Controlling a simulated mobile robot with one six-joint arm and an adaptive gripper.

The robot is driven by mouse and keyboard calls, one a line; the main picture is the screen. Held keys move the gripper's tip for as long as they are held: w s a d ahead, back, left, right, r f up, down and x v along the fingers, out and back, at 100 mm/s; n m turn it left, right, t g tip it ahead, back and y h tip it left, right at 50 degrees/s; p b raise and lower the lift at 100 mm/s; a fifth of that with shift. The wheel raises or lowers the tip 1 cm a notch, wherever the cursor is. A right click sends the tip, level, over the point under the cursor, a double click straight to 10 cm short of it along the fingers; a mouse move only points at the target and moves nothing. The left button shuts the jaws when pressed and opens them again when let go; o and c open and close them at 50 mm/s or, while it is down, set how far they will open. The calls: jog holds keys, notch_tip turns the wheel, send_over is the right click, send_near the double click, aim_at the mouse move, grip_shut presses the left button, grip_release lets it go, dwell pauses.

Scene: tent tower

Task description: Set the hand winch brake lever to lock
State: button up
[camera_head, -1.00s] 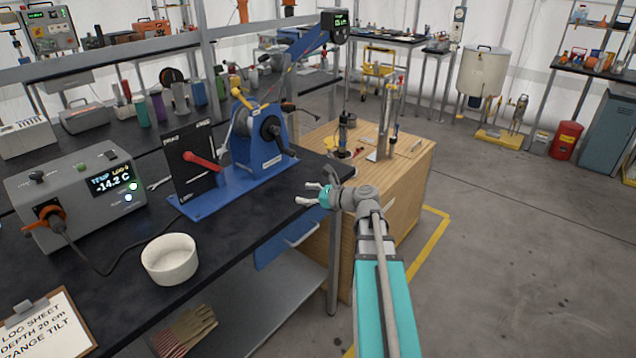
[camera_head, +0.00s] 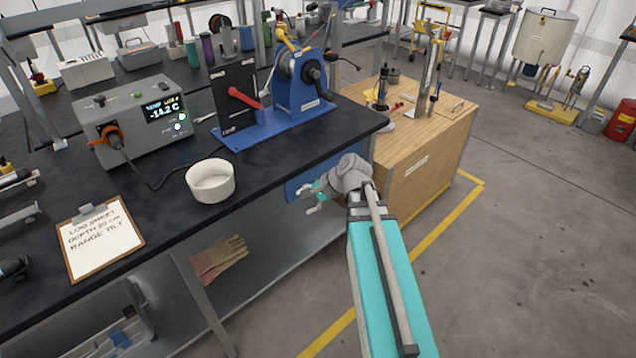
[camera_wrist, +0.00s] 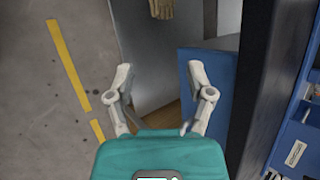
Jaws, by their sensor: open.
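The hand winch (camera_head: 297,82) stands on a blue base on the black bench, with a dark crank on its right side. Its brake lever (camera_head: 245,97) is red and sits in front of a black panel (camera_head: 234,98) with white markings too small to read. The lever slants, its pivot end and grip end hard to tell apart. My gripper (camera_head: 309,197) is open and empty, below and to the right of the winch, beside the bench's front edge. In the wrist view my open fingers (camera_wrist: 158,82) point past a blue panel, and part of the blue winch base (camera_wrist: 295,152) shows at right.
A white bowl (camera_head: 211,182), a grey readout box (camera_head: 140,122) and a clipboard (camera_head: 99,236) lie on the bench left of the winch. A wooden cabinet (camera_head: 420,165) stands right of my arm. Gloves (camera_head: 219,259) lie on the lower shelf. Open floor is at right.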

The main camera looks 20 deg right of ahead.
jog(key=s+a+f+n+g+h, duration=0.2)
jog(key=s+n+h, duration=0.1)
jog(key=n, duration=0.3)
jog(key=s+a+f+n+g+h, duration=0.3)
jog(key=s+n, duration=0.3)
jog(key=n, duration=0.1)
jog(key=shift+s+a+h, duration=0.2)
jog(key=shift+a+h, duration=0.15)
jog(key=shift+h, duration=0.05)
